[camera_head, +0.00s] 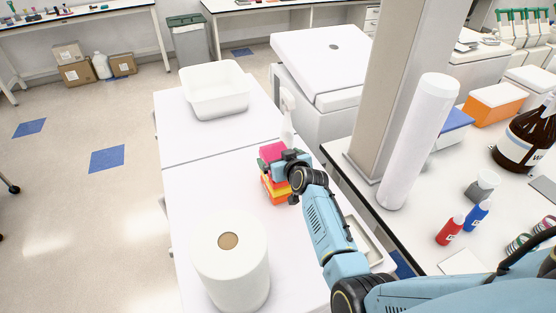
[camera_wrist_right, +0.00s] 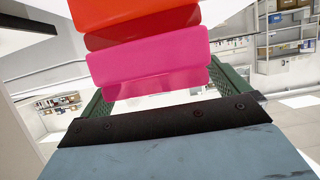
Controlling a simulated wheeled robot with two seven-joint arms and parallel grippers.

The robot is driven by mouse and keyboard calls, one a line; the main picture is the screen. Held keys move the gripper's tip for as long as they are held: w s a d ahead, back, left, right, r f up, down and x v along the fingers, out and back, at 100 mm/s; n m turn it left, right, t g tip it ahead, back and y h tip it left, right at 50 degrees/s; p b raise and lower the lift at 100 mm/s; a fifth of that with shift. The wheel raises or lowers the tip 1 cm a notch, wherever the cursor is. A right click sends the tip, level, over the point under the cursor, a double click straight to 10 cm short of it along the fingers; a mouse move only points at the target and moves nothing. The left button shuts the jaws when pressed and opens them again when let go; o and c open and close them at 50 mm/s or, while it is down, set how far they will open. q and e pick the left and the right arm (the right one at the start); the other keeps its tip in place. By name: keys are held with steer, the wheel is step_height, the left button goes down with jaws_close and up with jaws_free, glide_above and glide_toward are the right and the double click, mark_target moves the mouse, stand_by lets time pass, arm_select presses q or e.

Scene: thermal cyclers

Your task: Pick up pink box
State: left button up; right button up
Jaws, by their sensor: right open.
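The pink box (camera_head: 270,151) is on top of a stack of coloured boxes on the white bench. Red, orange and yellow boxes (camera_head: 275,191) show below it. In the right wrist view the picture looks inverted, with the pink box (camera_wrist_right: 150,63) nearest the gripper and the red and orange boxes beyond it. My right gripper (camera_head: 277,162) is at the top of the stack. It is open, with its green fingers on either side of the pink box. I cannot tell whether they touch it. My left gripper is not in view.
A large white paper roll (camera_head: 232,265) stands on the bench in front of the stack. A white tub (camera_head: 214,91) is at the back. A white bottle (camera_head: 287,111) stands behind the stack. A pillar (camera_head: 395,100) and another bench with bottles are to the right.

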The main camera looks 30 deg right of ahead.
steer(key=shift+w+f, duration=0.2)
steer(key=shift+w, duration=0.3)
steer(key=c, duration=1.1)
steer(key=shift+o, duration=0.2)
steer(key=shift+r, duration=0.1)
